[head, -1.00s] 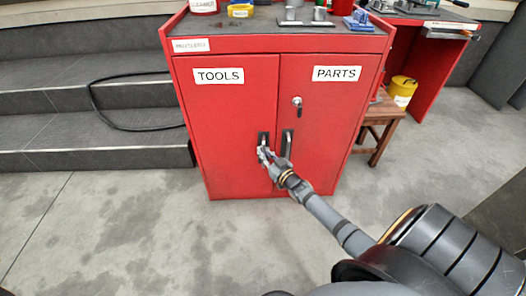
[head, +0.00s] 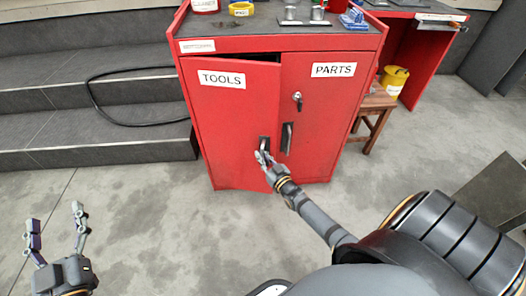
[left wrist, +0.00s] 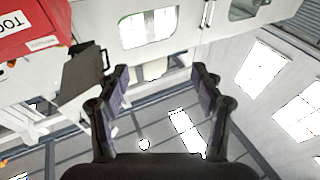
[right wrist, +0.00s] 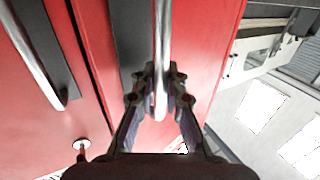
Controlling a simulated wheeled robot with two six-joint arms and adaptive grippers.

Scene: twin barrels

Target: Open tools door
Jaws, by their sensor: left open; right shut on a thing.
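The red cabinet has a tools door (head: 232,120) on the left, labelled TOOLS, and a parts door (head: 318,115) on the right. The tools door is slightly ajar, with a dark gap along its top edge. My right gripper (head: 263,158) is shut on the tools door handle, a silver bar that shows in the right wrist view (right wrist: 162,50). The parts door handle (head: 287,137) is free beside it. My left gripper (head: 57,228) is open and empty, low at the left, well away from the cabinet.
Grey steps (head: 90,110) with a black hose (head: 125,122) rise left of the cabinet. A wooden stool (head: 373,118) with a yellow bucket (head: 394,80) stands at the right. The floor before the cabinet is clear. Cans and tools sit on the cabinet top.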

